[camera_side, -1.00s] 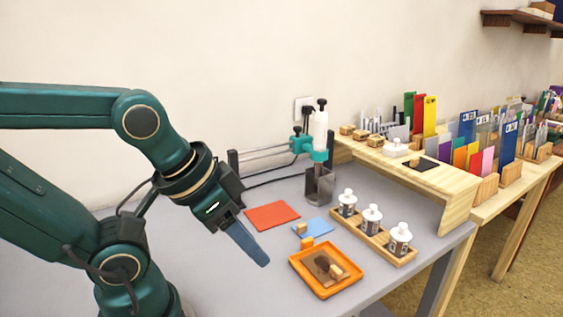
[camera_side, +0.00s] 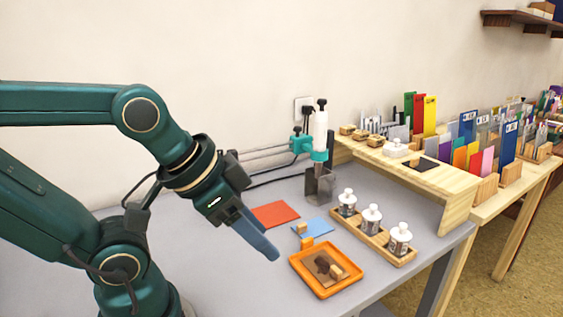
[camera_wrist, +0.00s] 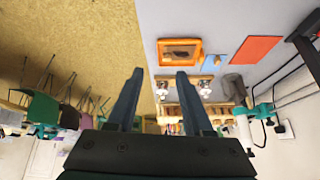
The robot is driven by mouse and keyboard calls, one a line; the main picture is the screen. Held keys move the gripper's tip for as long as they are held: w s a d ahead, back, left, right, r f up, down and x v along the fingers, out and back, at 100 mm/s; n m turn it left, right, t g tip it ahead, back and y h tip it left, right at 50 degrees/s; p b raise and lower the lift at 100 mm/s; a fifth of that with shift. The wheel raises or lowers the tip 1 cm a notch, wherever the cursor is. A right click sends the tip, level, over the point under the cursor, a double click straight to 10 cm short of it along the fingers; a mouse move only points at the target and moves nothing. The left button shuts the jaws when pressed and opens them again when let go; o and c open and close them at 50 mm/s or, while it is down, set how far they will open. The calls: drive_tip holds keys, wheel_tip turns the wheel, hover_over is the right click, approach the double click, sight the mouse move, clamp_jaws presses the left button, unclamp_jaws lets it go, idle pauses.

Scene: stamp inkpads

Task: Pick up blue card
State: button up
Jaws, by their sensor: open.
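The blue card (camera_side: 318,225) lies flat on the grey table, between the red card (camera_side: 274,214) and the orange tray (camera_side: 293,263). A small wooden block (camera_side: 301,228) sits at its left edge, and an orange-tan block (camera_side: 307,242) is at its near edge. The blue card also shows in the wrist view (camera_wrist: 221,50), upper right of the fingers. My gripper (camera_side: 273,256) hangs above the table, left of the tray and apart from the card. In the wrist view my gripper (camera_wrist: 160,73) is open, with nothing between its two fingers.
The orange tray holds a brown pad and a small block. A wooden rack (camera_side: 372,240) with three white-capped bottles stands right of the card. A clamp stand (camera_side: 318,180) is behind it. A wooden riser (camera_side: 455,195) bounds the right side. The front-left table is clear.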

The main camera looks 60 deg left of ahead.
drive_tip(key=w+r+m, duration=0.2)
drive_tip(key=w+r, duration=0.1)
drive_tip(key=w, duration=0.4)
drive_tip(key=n+g, duration=0.2)
drive_tip(key=n, duration=0.1)
hover_over(302, 224)
drive_tip(key=s, duration=0.2)
wheel_tip(302, 224, down, 14)
drive_tip(key=shift+d+f, duration=0.1)
drive_tip(key=shift+d, duration=0.05)
drive_tip(key=shift+s+f+n, duration=0.15)
drive_tip(key=shift+f+n, duration=0.15)
drive_tip(key=shift+x, duration=2.4)
drive_tip(key=shift+a, duration=0.25)
clamp_jaws()
